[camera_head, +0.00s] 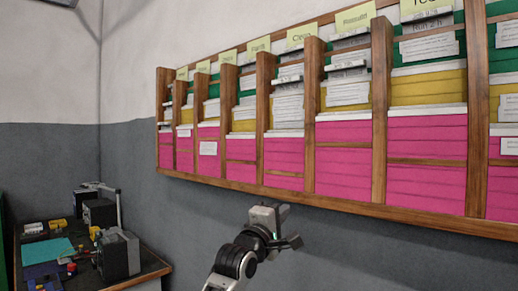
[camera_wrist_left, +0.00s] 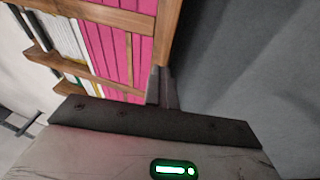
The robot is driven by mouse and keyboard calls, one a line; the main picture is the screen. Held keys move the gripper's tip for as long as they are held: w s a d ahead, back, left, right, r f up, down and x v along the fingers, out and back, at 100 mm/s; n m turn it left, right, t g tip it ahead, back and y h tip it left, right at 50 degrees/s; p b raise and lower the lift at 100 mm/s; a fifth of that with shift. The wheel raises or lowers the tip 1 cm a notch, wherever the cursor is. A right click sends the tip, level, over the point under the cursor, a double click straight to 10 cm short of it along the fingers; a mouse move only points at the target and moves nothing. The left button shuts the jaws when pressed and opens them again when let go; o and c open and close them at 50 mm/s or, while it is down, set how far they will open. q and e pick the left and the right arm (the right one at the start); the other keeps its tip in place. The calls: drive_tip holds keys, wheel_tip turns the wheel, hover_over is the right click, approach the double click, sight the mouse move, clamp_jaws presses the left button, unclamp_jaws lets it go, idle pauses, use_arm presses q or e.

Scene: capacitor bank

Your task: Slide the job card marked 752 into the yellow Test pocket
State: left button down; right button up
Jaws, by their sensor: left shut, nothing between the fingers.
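A wooden wall rack (camera_head: 345,205) holds columns of green, yellow and pink pockets with white cards in them. The header at the upper right (camera_head: 425,5) is cut off and seems to begin with "Te". A yellow pocket (camera_head: 428,88) sits below it, between a green and a pink one. I cannot read 752 on any card. My left gripper (camera_head: 278,224) is shut and empty, below the rack's bottom rail and in front of the grey wall. In the left wrist view its fingers (camera_wrist_left: 162,88) show near the rack's wooden edge. My right gripper is not in view.
A dark workbench (camera_head: 140,275) at the lower left carries black and grey devices (camera_head: 118,255), a teal sheet (camera_head: 48,250) and small yellow parts. The grey wall below the rack (camera_head: 360,245) is bare. Upright wooden dividers (camera_head: 380,110) stick out between columns.

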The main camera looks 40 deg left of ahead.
use_arm(q)
drive_tip(key=s+d+f+m+h, duration=0.2)
drive_tip(key=s+d+f+h, duration=0.15)
drive_tip(key=f, duration=0.65)
drive_tip(key=s+d+f+y, duration=0.1)
drive_tip(key=s+d+f, duration=0.5)
drive_tip(key=s, duration=0.3)
drive_tip(key=s+d+f+n, duration=0.1)
drive_tip(key=s+d+f, duration=0.6)
drive_tip(key=s, duration=0.3)
drive_tip(key=shift+s+f+y, duration=0.25)
drive_tip(key=shift+f+y, duration=0.1)
drive_tip(key=shift+f, duration=0.15)
